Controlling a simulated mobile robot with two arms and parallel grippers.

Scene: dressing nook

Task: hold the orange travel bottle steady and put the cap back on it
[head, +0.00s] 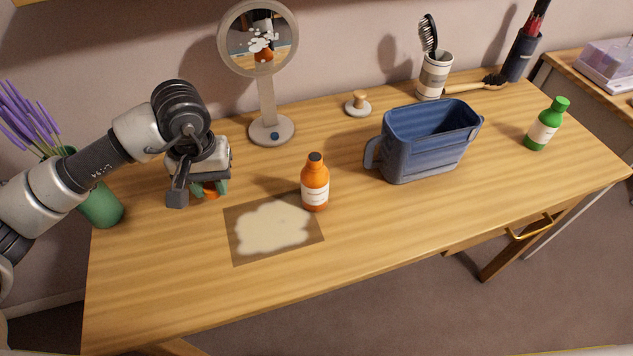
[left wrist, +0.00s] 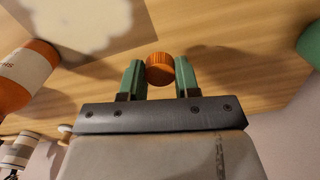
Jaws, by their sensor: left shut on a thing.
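The orange travel bottle (head: 315,188) stands upright at the right edge of a mat, its dark neck bare and a white label on its front. It also shows at the left of the left wrist view (left wrist: 14,88). The orange cap (left wrist: 160,68) is between the green fingertips of my left gripper (left wrist: 160,78), which is shut on it. In the head view the cap (head: 211,193) shows low over the table, left of the bottle; I cannot tell whether it touches the wood. My right gripper is in neither view.
A mat with a pale patch (head: 236,255) lies in front. A round mirror (head: 270,130), a wooden-knobbed item (head: 358,105), a blue ribbed container (head: 425,150) and a green bottle (head: 544,128) stand around. A flower pot (head: 101,207) is at left. The front table is clear.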

